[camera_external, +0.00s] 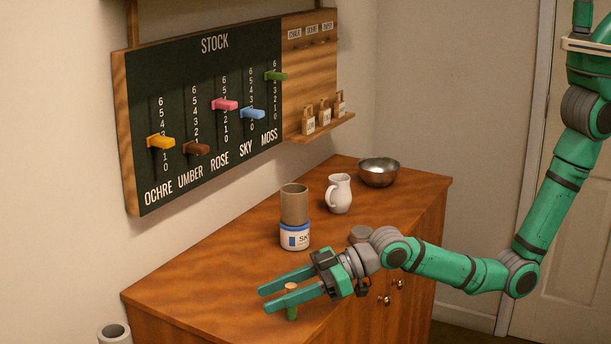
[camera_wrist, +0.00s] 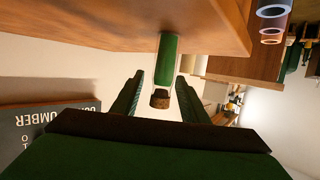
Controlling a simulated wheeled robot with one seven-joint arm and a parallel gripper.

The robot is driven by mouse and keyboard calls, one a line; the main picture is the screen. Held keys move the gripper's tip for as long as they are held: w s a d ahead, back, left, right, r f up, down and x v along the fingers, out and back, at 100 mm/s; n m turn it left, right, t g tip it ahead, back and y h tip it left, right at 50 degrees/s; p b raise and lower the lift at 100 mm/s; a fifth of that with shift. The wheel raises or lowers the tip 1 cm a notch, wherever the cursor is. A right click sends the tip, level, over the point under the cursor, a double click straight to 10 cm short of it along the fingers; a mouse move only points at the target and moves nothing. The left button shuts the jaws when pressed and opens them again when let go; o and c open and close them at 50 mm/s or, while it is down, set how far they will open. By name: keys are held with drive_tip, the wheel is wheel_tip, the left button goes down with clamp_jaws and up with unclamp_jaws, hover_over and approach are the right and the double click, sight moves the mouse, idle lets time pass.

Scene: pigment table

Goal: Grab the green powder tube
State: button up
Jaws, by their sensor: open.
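The green powder tube (camera_external: 292,314) stands upright on the wooden cabinet top, near its front edge, with a cork in its top. In the wrist view, which is upside down, the tube (camera_wrist: 167,58) shows its green body and the cork end. My gripper (camera_external: 263,300) is open and level, with its fingers pointing left. The tube appears between the two fingers, and the near finger hides its middle. The wrist view also shows my gripper (camera_wrist: 159,77) with a finger on each side of the tube and gaps beside it. I see no grip on it.
A blue-labelled jar (camera_external: 295,236) with a brown cup (camera_external: 294,204) on top stands behind my gripper. A white jug (camera_external: 340,194) and a metal bowl (camera_external: 379,172) are farther back. The stock board (camera_external: 215,75) hangs on the wall. The cabinet top (camera_external: 190,285) is clear at left.

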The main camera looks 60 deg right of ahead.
drive_tip(key=shift+w+a+f, duration=0.15)
drive_tip(key=shift+w+a, duration=0.1)
drive_tip(key=shift+c, duration=0.2)
